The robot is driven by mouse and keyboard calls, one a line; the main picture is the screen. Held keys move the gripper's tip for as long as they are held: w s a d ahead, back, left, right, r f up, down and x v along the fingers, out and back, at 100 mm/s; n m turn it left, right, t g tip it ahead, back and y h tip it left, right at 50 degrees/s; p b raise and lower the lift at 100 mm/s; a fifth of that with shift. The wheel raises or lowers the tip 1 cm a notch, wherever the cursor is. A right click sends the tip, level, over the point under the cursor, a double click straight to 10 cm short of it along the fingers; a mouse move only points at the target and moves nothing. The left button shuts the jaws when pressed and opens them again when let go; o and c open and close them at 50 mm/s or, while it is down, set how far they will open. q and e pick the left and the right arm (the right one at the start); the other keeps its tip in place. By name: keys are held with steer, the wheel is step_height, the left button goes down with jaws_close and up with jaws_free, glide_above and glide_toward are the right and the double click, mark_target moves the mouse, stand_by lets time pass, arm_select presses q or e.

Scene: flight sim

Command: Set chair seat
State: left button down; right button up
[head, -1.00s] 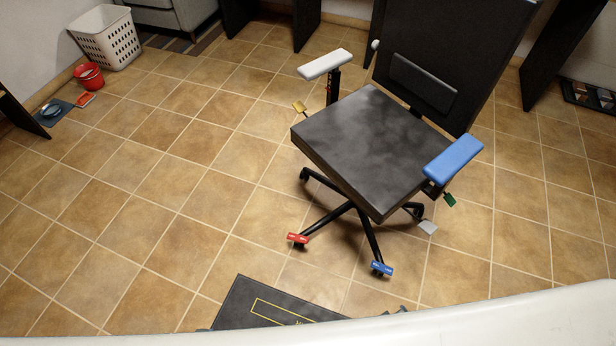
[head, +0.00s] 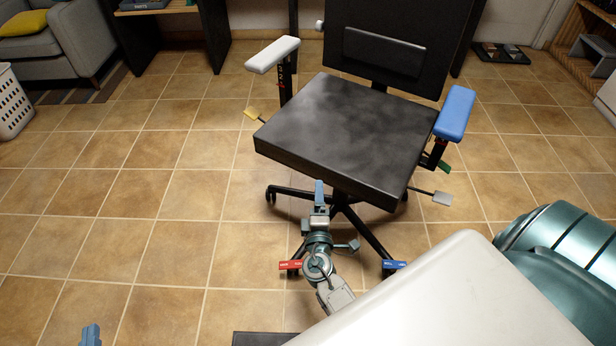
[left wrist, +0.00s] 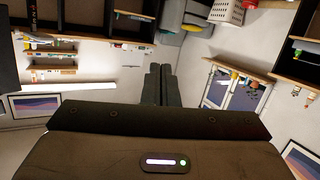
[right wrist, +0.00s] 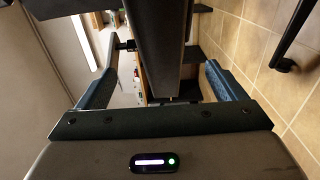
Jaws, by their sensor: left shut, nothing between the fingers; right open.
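The dark chair seat (head: 345,130) is level on its five-legged base in the head view. A white armrest (head: 273,54) is at its left and a blue armrest (head: 456,112) at its right. Levers with a yellow tag (head: 250,114), a green tag (head: 444,166) and a grey tag (head: 441,198) stick out from under it. My right gripper (head: 319,192) is at the seat's front edge. In the right wrist view its open fingers (right wrist: 157,85) straddle the slab-like seat edge (right wrist: 155,50); contact cannot be told. My left gripper (head: 91,335) is shut and empty at the lower left, away from the chair.
A red tag (head: 290,265) and a blue tag (head: 394,265) are on the base's front legs. A dark mat (head: 262,339) lies at the bottom edge. A white basket (head: 14,104) and grey sofa (head: 70,45) stand at the left. Tiled floor left of the chair is clear.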

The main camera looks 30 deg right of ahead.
mark_target(319, 175)
steer(key=p+x, duration=0.1)
steer(key=x, duration=0.7)
steer(key=shift+w+d, duration=0.2)
steer(key=shift+w, duration=0.1)
arm_select(q)
steer(key=s+d+f+g, duration=0.1)
steer(key=s+f+g, duration=0.4)
steer(key=f, duration=0.1)
steer(key=shift+s+f, duration=0.4)
arm_select(e)
steer(key=shift+x, duration=0.8)
arm_select(q)
steer(key=shift+d, duration=0.1)
arm_select(e)
steer(key=shift+c, duration=0.2)
